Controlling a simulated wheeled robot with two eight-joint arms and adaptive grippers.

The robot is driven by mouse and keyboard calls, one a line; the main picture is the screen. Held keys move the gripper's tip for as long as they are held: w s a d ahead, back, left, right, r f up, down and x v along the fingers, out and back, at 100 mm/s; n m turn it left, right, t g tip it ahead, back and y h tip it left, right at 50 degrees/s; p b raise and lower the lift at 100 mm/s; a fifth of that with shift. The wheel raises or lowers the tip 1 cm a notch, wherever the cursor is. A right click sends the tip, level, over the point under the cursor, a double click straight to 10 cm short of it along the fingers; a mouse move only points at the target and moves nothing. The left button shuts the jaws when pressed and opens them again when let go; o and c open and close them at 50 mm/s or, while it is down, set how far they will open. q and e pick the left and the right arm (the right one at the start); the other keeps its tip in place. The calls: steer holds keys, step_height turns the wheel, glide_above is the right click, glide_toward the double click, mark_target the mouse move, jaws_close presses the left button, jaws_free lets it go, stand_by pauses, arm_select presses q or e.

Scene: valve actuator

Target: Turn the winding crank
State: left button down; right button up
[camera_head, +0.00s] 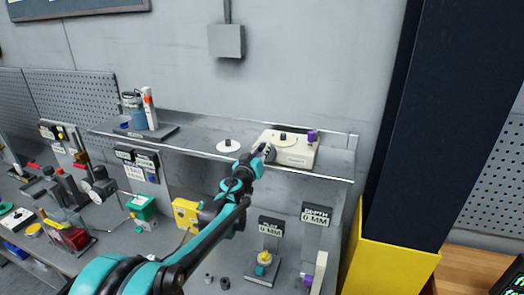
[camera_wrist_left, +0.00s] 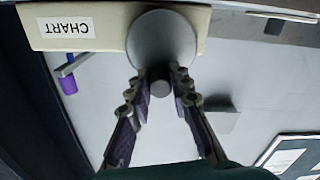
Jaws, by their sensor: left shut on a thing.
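A cream box (camera_head: 289,147) stands on the grey shelf; the wrist view shows it upside down with a CHART label (camera_wrist_left: 66,28). A short dark arm with a purple handle (camera_wrist_left: 69,85) sticks out at one end; the purple part also shows in the head view (camera_head: 311,136). A round grey disc (camera_wrist_left: 162,35) with a protruding grey peg (camera_wrist_left: 160,82) is at the box's other end. My left gripper (camera_head: 264,153) is at this end, its fingers (camera_wrist_left: 160,88) shut on the peg. I cannot tell which part is called the winding crank. My right gripper is not visible.
A white round plate (camera_head: 228,146) lies on the shelf (camera_head: 190,137) left of the box. Bottles on a dark tray (camera_head: 150,133) stand further left. Below, the bench holds a yellow box (camera_head: 186,213) and gauges marked 0 MM. A yellow-based dark column (camera_head: 390,255) stands at right.

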arm_select(q)
steer(key=shift+m, duration=0.3)
steer(key=m, duration=0.2)
steer(key=shift+s+d+m+b, duration=0.1)
steer(key=shift+d+m+b, duration=0.2)
steer(key=shift+d+b, duration=0.1)
steer(key=shift+s+d+f+m+b, duration=0.1)
steer(key=shift+d+f+m+b, duration=0.1)
steer(key=shift+m, duration=0.7)
steer(key=shift+d+f+m+b, duration=0.1)
steer(key=shift+d+m+b, duration=0.05)
steer(key=shift+m, duration=0.75)
steer(key=c, duration=1.4)
jaws_free()
steer(key=shift+o, duration=0.2)
steer(key=v, duration=1.2)
